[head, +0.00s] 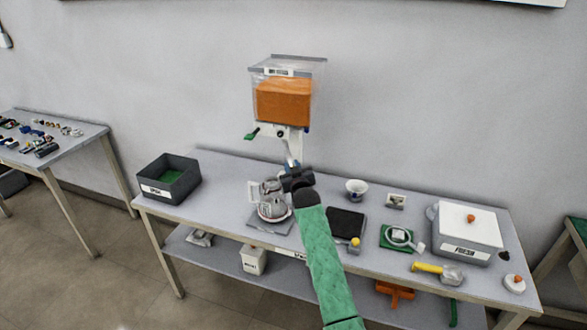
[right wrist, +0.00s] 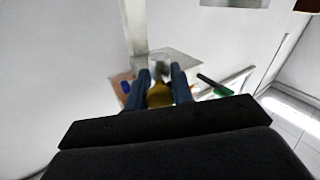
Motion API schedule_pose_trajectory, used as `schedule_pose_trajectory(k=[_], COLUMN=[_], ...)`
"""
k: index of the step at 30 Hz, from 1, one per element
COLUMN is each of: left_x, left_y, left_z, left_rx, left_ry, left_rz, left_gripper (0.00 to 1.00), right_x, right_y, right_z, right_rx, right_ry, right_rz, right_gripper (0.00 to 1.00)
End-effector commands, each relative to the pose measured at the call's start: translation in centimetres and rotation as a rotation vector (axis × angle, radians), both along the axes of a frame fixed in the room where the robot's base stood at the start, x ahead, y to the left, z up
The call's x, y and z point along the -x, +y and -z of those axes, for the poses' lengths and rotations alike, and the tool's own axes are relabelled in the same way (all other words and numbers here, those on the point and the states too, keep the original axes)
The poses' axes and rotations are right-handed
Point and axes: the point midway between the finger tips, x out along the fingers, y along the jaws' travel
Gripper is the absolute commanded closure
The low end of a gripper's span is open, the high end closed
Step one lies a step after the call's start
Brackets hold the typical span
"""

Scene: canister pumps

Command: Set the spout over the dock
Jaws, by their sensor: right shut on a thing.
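The canister pump (head: 284,97) is a clear box with orange contents, high against the wall, with a green lever (head: 251,135) at its left. My right gripper (head: 291,166) reaches up just below its white body. In the right wrist view, the gripper's blue fingers (right wrist: 165,90) are shut around a yellow part (right wrist: 159,96), which seems to be the spout. The gripper hides most of it in the head view. Below and left, metal cups (head: 271,187) stand on a saucer on a grey square mat (head: 257,224). I cannot tell which thing is the dock. My left gripper is out of view.
A dark open bin (head: 168,178) stands on the table's left end. Right of my arm are a black pad (head: 346,222), a bowl (head: 356,189), a strainer on a green mat (head: 398,237), a yellow-handled scoop (head: 437,270) and a white lidded box (head: 466,231). Table is clear beside the bin.

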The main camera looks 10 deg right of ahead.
Motion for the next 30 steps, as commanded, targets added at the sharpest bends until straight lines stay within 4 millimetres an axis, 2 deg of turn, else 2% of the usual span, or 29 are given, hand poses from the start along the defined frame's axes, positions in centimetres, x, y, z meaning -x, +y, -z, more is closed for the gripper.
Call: schedule_pose_trajectory(k=[11, 23, 24, 27, 30], left_x=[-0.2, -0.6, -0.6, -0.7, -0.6], left_y=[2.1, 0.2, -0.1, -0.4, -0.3], left_z=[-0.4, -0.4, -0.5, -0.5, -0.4], left_rx=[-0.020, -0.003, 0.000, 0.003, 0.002], left_ry=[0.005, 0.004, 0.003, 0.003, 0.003], left_rz=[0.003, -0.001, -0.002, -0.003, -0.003], left_gripper=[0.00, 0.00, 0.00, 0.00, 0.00], right_x=[0.0, 0.0, 0.0, 0.0, 0.0], right_y=[0.0, 0.0, 0.0, 0.0, 0.0], right_z=[0.0, 0.0, -0.1, -0.1, 0.0], right_rx=[0.001, 0.002, 0.002, 0.002, 0.001], right_ry=[0.000, -0.001, -0.001, -0.001, -0.001], right_rz=[0.043, 0.046, 0.046, 0.046, 0.045], right_gripper=[1.00, 1.00, 0.73, 0.55, 0.55])
